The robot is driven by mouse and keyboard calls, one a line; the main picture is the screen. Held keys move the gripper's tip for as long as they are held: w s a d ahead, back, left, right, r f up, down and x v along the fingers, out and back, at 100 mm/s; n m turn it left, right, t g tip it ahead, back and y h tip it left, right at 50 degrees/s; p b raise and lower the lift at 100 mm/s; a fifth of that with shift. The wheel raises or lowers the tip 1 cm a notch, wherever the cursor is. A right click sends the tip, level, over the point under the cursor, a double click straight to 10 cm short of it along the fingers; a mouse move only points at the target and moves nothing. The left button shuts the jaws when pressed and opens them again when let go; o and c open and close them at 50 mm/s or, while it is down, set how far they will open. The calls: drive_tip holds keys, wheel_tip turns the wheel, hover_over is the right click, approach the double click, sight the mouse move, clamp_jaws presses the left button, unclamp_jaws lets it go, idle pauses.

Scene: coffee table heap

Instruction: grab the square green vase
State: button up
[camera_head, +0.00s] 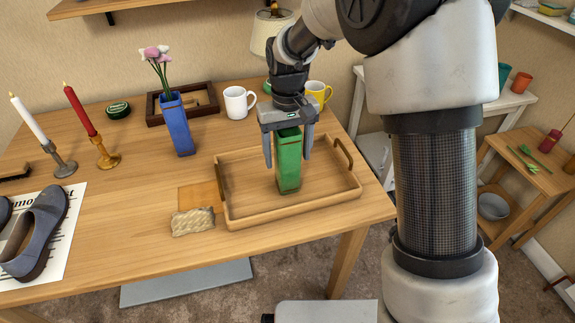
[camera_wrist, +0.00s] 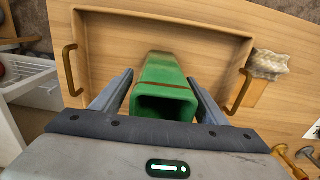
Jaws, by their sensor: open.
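The square green vase (camera_head: 289,165) stands upright in the wooden tray (camera_head: 232,220) on the table. My gripper (camera_head: 288,157) points down over the vase, with one finger on its left and one on its right. The wrist view shows the open square mouth of the vase (camera_wrist: 166,100) between the two fingers of my gripper (camera_wrist: 163,92). The jaws are open, and a gap shows between the vase and the left finger. The right finger is close to the vase; I cannot tell whether it touches.
Behind the tray are a white mug (camera_head: 238,103), a yellow mug (camera_head: 319,93) and a blue vase with flowers (camera_head: 177,125). A folded beige cloth (camera_head: 193,222) lies left of the tray's front. Candles (camera_head: 80,112) and shoes (camera_head: 38,235) are at the left.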

drive_tip(key=shift+f, duration=0.85)
drive_tip(key=shift+c, duration=0.2)
drive_tip(key=shift+r, duration=0.1)
drive_tip(key=c, duration=1.3)
